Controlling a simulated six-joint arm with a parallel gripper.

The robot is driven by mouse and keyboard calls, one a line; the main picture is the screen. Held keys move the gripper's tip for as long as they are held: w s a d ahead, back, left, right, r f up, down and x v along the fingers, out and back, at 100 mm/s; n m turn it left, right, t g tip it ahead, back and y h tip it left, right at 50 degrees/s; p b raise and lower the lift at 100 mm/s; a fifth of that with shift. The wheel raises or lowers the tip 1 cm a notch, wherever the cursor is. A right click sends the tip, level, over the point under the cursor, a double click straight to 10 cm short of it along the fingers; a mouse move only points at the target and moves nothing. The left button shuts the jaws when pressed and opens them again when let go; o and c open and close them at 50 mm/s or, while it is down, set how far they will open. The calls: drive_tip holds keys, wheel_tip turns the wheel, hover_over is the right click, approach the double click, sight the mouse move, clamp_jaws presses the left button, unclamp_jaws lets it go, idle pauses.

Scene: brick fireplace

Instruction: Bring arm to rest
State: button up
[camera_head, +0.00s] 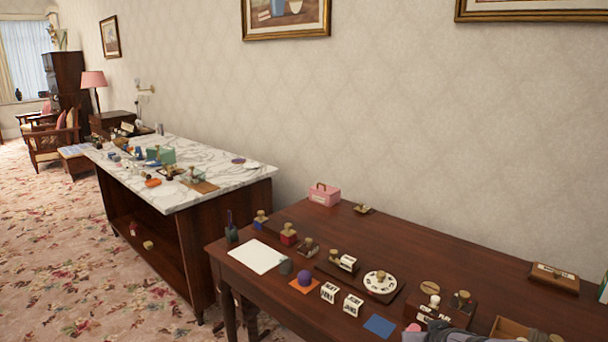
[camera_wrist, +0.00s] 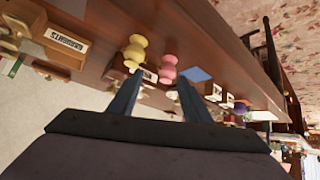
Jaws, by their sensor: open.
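My gripper (camera_wrist: 157,92) shows in the wrist view with its two dark fingers spread apart. Nothing is held between them. The view is tilted, with the brown wooden table (camera_wrist: 215,45) beyond the fingers. A pink knobbed piece (camera_wrist: 168,68) and a yellow knobbed piece (camera_wrist: 134,52) show near the fingertips in the picture; I cannot tell how far away they are. In the head view, a dark grey part at the bottom edge is probably my arm, low over the front of the table (camera_head: 240,262).
The table holds a white sheet (camera_head: 256,257), a blue square (camera_head: 380,326), a round white dial (camera_head: 380,282), a pink box (camera_head: 325,194) and several small stamps and blocks. A wooden box labelled WEIGHTS (camera_wrist: 67,40) shows in the wrist view. A marble-topped counter (camera_head: 215,165) stands left.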

drive_tip(key=s+a+f+n+g+y+b, duration=0.3)
drive_tip(key=s+a+f+g+b, duration=0.45)
drive_tip(key=s+a+f, duration=0.9)
drive_tip(key=s+d+r+p, duration=0.1)
drive_tip(key=s+r+p, duration=0.2)
drive_tip(key=r+p, duration=2.2)
drive_tip(key=shift+d+g+p, duration=0.2)
drive_tip(key=shift+g+p, duration=0.15)
drive_tip(key=shift+g, duration=0.1)
drive_tip(key=shift+s, duration=0.1)
